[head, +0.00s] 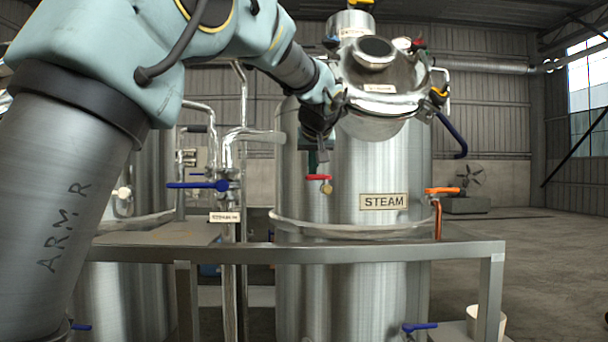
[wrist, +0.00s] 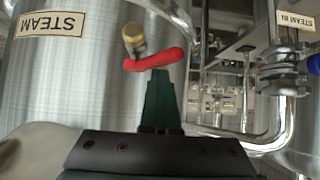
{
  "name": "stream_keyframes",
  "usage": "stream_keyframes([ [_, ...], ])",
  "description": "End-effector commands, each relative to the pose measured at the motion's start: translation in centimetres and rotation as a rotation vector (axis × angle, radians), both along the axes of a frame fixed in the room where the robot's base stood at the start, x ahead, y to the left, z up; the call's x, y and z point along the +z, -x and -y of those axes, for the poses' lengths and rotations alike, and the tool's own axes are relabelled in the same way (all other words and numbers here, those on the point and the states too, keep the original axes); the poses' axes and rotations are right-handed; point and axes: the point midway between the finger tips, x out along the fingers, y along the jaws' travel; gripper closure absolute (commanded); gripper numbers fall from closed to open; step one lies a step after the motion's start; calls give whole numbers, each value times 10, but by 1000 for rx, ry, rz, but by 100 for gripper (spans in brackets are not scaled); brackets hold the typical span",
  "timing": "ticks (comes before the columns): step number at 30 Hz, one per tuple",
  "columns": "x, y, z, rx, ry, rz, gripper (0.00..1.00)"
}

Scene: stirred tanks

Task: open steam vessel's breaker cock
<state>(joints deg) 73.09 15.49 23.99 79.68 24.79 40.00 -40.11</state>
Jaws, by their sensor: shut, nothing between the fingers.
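The steam vessel (head: 360,265) is a tall steel tank with a "STEAM" label (head: 383,202), which also shows upside down in the wrist view (wrist: 52,24). A small cock with a red lever (head: 318,178) and brass body (head: 326,188) sits on its front, left of the label. The lever lies about level. No name shows on this cock. In the wrist view the red lever (wrist: 155,60) lies across the tips of my gripper (wrist: 160,76), with the brass body (wrist: 133,37) beyond. My gripper (head: 322,165) is shut and empty, just above the lever; contact is unclear.
A blue-handled valve (head: 198,185) on the "STEAM IN" pipe stands left. An orange-handled cock (head: 441,191) is on the vessel's right, and a blue-handled one (head: 419,327) is low down. A metal rail (head: 300,254) runs across the front. Open floor lies right.

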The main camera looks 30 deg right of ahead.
Motion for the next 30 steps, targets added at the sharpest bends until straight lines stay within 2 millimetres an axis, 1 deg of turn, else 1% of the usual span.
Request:
stream_keyframes([
  [1,-3,3,3,-4,-1,-3,100],
  [3,-2,5,4,-4,-1,-3,100],
  [4,-3,8,8,27,-5,0,100],
  [16,1,16,15,555,-2,4,100],
  [22,0,21,19,669,-2,0,100],
  [30,0,24,22,666,-2,-2,100],
])
